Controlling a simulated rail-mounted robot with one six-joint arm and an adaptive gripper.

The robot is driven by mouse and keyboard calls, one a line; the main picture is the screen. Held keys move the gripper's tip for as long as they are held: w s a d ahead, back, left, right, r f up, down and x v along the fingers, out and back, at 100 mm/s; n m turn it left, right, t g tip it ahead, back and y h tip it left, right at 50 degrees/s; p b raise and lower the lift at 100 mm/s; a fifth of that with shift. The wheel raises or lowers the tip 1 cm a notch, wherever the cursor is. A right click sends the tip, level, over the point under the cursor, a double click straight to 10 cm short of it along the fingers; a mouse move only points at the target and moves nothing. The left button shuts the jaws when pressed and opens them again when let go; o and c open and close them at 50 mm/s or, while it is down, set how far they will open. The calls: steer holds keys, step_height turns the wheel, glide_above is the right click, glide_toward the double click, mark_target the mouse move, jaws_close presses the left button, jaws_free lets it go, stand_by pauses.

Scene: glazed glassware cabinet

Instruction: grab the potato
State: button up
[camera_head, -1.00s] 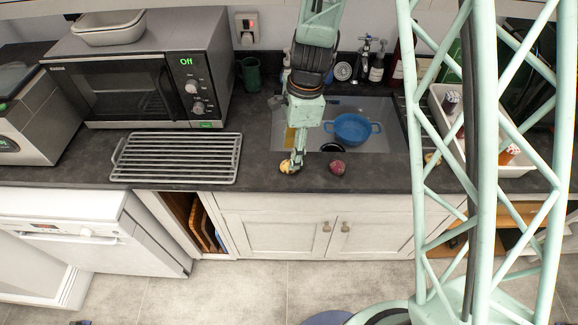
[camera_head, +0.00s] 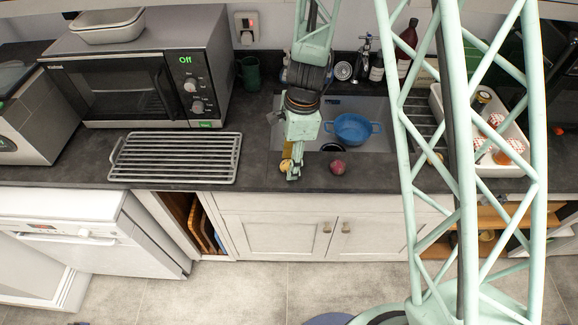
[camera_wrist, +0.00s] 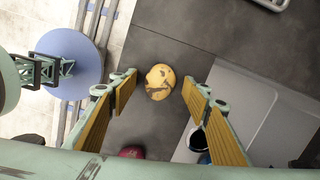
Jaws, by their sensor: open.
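The potato (camera_head: 286,166) is a small yellow-brown lump on the dark worktop near its front edge, in front of the sink. The fingers partly cover it in the head view. In the wrist view the whole potato (camera_wrist: 160,78), with dark patches, shows between and just beyond the fingertips. My gripper (camera_head: 291,171) points down over it. In the wrist view my gripper (camera_wrist: 159,88) is open, with one yellow-padded finger on each side and a gap to the potato on both sides.
A dark red round item (camera_head: 337,167) lies just right of the potato. The sink (camera_head: 365,110) behind holds a blue pot (camera_head: 352,129). A wire rack (camera_head: 176,158) lies to the left, before the microwave (camera_head: 140,75). Bare worktop lies between rack and potato.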

mark_target(288, 162)
steer(key=shift+c, duration=0.8)
steer(key=c, duration=0.8)
steer(key=shift+r, duration=0.2)
steer(key=shift+r+p, duration=0.55)
steer(key=shift+r, duration=1.05)
steer(key=shift+s+d+r+b, duration=0.2)
steer(key=shift+s+d+b, duration=0.7)
steer(key=shift+s, duration=1.65)
steer(key=shift+s+d+r+b, duration=0.25)
steer(key=shift+s+d+b, duration=0.6)
steer(key=shift+s, duration=1.65)
steer(key=shift+s+d+r+b, duration=0.2)
steer(key=shift+s+d+b, duration=0.35)
steer(key=shift+s+b, duration=1.35)
steer(key=shift+s+p, duration=0.65)
steer(key=shift+s, duration=0.05)
